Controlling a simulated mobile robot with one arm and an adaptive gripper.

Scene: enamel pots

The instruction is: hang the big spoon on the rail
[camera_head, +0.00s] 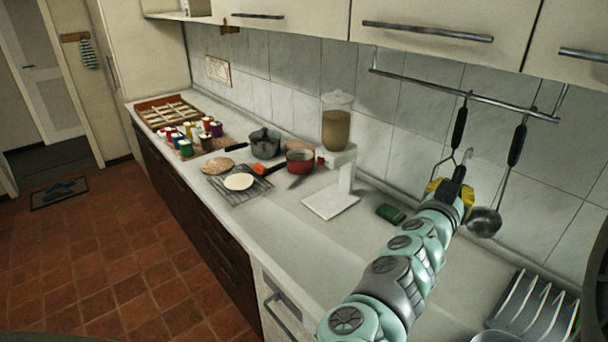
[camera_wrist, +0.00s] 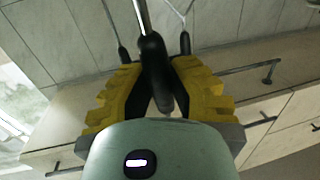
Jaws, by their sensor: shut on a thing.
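My gripper (camera_head: 452,188) with yellow fingers is raised in front of the tiled wall, below the rail (camera_head: 465,95). It is shut on a black-handled utensil, likely the big spoon; a grey hook end shows above the fingers in the head view. In the wrist view its black handle (camera_wrist: 153,62) and thin metal shaft lie between the yellow fingers (camera_wrist: 150,90). Its bowl is not visible. The hook end is below the rail and apart from it.
A wire-ended utensil (camera_head: 460,128) and a ladle (camera_head: 516,146) hang on the rail close around my gripper. Below are a dish rack (camera_head: 530,305) and a green sponge (camera_head: 391,213). A dispenser (camera_head: 337,130) stands left. Cabinets (camera_head: 440,30) are above.

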